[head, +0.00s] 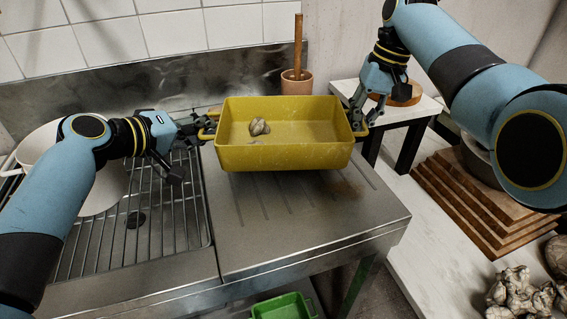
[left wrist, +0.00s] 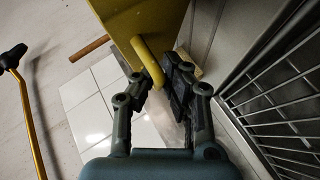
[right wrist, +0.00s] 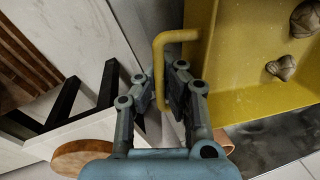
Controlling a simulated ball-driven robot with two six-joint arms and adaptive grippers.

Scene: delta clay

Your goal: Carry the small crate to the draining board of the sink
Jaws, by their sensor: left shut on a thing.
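The small crate (head: 285,157) is yellow, open-topped and upright, with lumps (head: 259,127) inside. It is over the grooved steel draining board (head: 300,235); I cannot tell whether it touches the board. My left gripper (head: 200,127) is shut on the crate's left handle, which also shows in the left wrist view (left wrist: 148,62). My right gripper (head: 360,112) is at the right handle (right wrist: 160,75), with its fingers on either side of the bar. Whether those fingers press on it is unclear.
A wire rack (head: 150,225) and a white pot (head: 40,150) are left of the board. A terracotta pot (head: 297,83) with a wooden stick stands behind the crate. A small table (head: 415,108) and stacked boards (head: 455,205) are to the right. A green crate (head: 283,308) is below.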

